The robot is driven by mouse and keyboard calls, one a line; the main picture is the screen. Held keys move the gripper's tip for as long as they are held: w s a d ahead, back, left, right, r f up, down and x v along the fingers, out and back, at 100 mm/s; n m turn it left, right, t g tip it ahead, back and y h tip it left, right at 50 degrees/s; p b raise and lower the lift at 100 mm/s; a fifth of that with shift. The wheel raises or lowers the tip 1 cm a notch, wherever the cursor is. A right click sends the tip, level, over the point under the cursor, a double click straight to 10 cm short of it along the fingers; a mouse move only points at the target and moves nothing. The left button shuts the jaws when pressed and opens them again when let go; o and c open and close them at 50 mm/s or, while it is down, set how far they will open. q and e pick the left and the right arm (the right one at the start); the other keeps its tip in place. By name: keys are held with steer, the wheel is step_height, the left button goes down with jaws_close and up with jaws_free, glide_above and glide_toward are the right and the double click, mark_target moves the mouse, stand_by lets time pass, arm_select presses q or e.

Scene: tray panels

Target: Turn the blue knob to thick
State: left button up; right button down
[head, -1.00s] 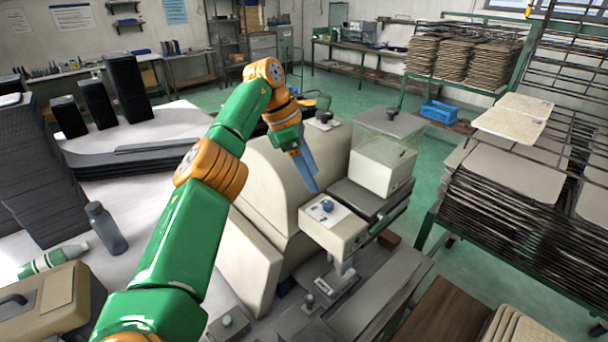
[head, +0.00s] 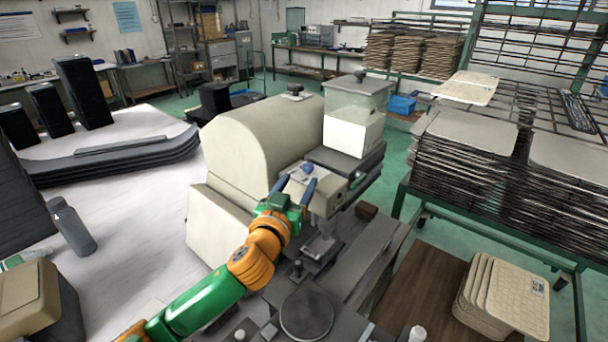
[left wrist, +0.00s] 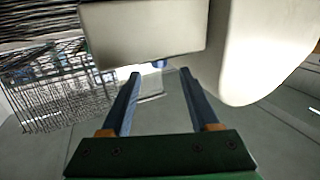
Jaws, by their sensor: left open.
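The small blue knob (head: 307,168) sits on the pale control box (head: 332,187) on the front of the cream machine. Any thick or thin marking is too small to read. My left gripper (head: 296,186) is open and empty just in front of the knob, its blue fingers pointing towards it. In the left wrist view the two fingers (left wrist: 160,74) are spread apart, and the knob (left wrist: 160,64) shows between and just past their tips, partly hidden by the box (left wrist: 145,35). Contact with the knob cannot be told. My right gripper is not in view.
The rounded cream machine body (head: 262,130) stands close left of the box. A clear-topped container (head: 355,115) stands behind it. A round dark plate (head: 306,314) lies in front. Tray racks (head: 465,170) stand on the right, and a grey bottle (head: 72,226) stands at left.

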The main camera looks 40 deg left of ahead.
mark_target(306, 170)
arm_select(q)
steer(key=p+x, duration=0.1)
steer(key=x, duration=0.5)
jaws_close()
